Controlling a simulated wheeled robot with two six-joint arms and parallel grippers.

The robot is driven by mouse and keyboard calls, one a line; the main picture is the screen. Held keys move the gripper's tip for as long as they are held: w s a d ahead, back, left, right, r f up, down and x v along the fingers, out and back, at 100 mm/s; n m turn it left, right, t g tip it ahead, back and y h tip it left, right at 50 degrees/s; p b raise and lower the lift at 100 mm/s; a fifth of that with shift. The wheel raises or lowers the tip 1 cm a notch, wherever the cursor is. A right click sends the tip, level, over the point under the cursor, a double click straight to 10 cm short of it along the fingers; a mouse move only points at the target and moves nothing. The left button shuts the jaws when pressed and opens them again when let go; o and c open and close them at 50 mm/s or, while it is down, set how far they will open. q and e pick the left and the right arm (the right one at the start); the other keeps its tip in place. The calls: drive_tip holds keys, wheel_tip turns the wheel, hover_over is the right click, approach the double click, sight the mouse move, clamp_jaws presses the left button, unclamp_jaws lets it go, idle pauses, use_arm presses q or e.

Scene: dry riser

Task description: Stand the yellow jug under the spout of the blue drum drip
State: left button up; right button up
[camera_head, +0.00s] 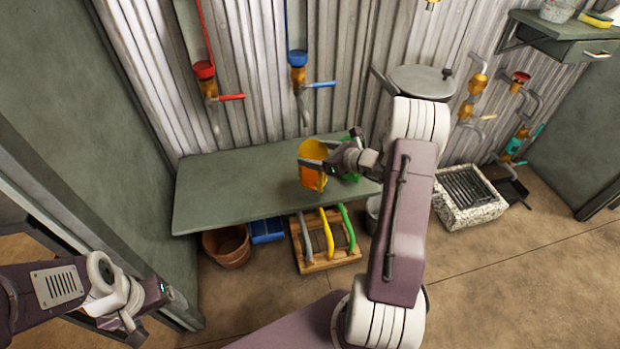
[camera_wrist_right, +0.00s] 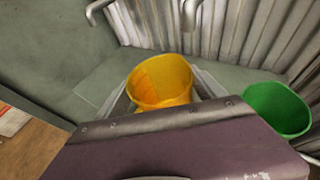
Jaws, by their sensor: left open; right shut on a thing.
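The yellow jug (camera_head: 312,176) is over the grey-green bench (camera_head: 235,188), toward its right part. My right gripper (camera_head: 318,163) is shut on it; whether its base touches the bench I cannot tell. The wrist view shows the open top of the yellow jug (camera_wrist_right: 162,85) between the fingers. The blue drum drip (camera_head: 298,59) is on the corrugated wall, with a blue lever and a grey spout (camera_head: 304,114). In the head view the jug is below and slightly right of that spout. My left gripper (camera_head: 138,322) is open and empty at lower left, away from the bench.
A green jug (camera_wrist_right: 278,108) stands right of the yellow one, mostly hidden in the head view. A red drip (camera_head: 206,72) is left of the blue one. The bench's left part is clear. A terracotta pot (camera_head: 227,247) and a wooden crate (camera_head: 328,262) sit below.

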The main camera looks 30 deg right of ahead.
drive_tip(key=shift+w+d+r, duration=0.2)
drive_tip(key=shift+w+d, duration=0.05)
drive_tip(key=shift+w, duration=0.05)
wheel_tip(320, 180, down, 7)
drive_tip(key=b, duration=0.5)
drive_tip(key=shift+w+d+r, duration=0.1)
drive_tip(key=shift+w+r, duration=0.15)
drive_tip(key=shift+w, duration=0.55)
drive_tip(key=shift+w+d, duration=0.3)
drive_tip(key=shift+w, duration=0.95)
drive_tip(key=shift+w+d, duration=0.35)
drive_tip(key=shift+w, duration=0.95)
drive_tip(key=shift+w+d, duration=0.3)
drive_tip(key=shift+w, duration=0.95)
drive_tip(key=shift+s+f, duration=0.1)
drive_tip(key=shift+f, duration=0.3)
drive_tip(key=o, duration=1.9)
drive_tip(key=p+v, duration=0.2)
drive_tip(key=v, duration=0.6)
drive_tip(key=shift+r+p, duration=0.1)
drive_tip(key=shift+p, duration=0.2)
drive_tip(key=shift+s+d, duration=0.15)
drive_tip(key=shift+s, duration=0.25)
